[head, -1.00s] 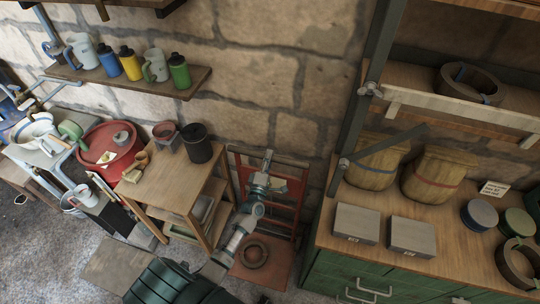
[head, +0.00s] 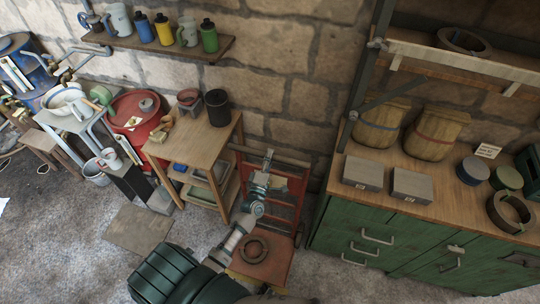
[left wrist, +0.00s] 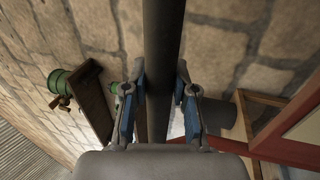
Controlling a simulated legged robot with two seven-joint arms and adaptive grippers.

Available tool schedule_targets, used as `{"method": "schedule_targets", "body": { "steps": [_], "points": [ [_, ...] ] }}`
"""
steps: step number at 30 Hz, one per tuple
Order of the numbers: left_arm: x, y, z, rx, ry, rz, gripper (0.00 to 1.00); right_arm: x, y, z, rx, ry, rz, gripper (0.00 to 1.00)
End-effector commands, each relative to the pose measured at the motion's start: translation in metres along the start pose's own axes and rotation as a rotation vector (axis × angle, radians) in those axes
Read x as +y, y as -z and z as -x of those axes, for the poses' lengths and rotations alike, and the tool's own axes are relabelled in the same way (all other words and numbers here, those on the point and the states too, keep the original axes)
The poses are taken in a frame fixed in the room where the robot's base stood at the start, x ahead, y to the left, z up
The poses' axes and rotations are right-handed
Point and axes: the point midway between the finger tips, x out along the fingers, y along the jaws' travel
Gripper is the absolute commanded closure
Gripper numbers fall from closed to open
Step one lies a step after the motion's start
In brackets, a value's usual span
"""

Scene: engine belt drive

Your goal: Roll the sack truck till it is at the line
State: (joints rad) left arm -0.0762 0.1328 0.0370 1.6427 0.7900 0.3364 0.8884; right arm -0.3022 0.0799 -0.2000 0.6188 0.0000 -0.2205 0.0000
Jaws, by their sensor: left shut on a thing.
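The sack truck (head: 291,190) has a red frame and a reddish-brown foot plate. It stands between the wooden table and the green cabinet, in front of the stone wall. A dark brown ring (head: 254,249) lies on its plate. My left gripper (head: 267,160) is at the top of the frame. In the left wrist view, the blue-padded fingers of the left gripper (left wrist: 158,100) are closed around a dark bar (left wrist: 163,45). My arm hides part of the frame. I cannot make out a line on the floor. My right gripper is not in view.
The wooden table (head: 205,142) stands close on the truck's left. The green cabinet (head: 350,235) stands close on its right. A flat brown mat (head: 138,229) lies on the floor at left. Grey floor (head: 75,255) is open at lower left.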

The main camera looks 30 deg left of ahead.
Motion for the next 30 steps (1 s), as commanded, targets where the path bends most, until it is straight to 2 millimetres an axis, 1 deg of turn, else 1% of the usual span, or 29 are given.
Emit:
{"method": "schedule_targets", "body": {
  "steps": [1,16,17,18,19,20,27,30],
  "points": [
    [-0.0040,-0.0015,0.0024,-0.004,0.010,0.000,1.00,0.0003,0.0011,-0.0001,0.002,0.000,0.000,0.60],
    [-0.0035,-0.0017,0.0028,-0.005,0.010,0.001,1.00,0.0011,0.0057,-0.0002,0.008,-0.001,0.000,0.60],
    [-0.0036,-0.0017,0.0028,-0.005,0.010,0.001,0.68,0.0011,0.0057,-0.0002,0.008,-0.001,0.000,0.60],
    [-0.0035,-0.0016,0.0027,-0.004,0.009,0.001,0.58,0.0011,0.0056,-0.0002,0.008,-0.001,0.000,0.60],
    [-0.0032,-0.0015,0.0026,-0.004,0.008,0.001,0.51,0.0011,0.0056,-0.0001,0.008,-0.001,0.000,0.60],
    [-0.0028,-0.0014,0.0024,-0.004,0.008,0.001,0.47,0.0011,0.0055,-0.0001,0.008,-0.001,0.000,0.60],
    [-0.0008,-0.0008,0.0016,-0.002,0.003,0.001,0.47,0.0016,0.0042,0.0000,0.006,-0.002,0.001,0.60],
    [-0.0005,-0.0006,0.0048,-0.002,0.002,0.000,0.47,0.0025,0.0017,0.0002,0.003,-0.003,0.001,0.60]
  ]
}}
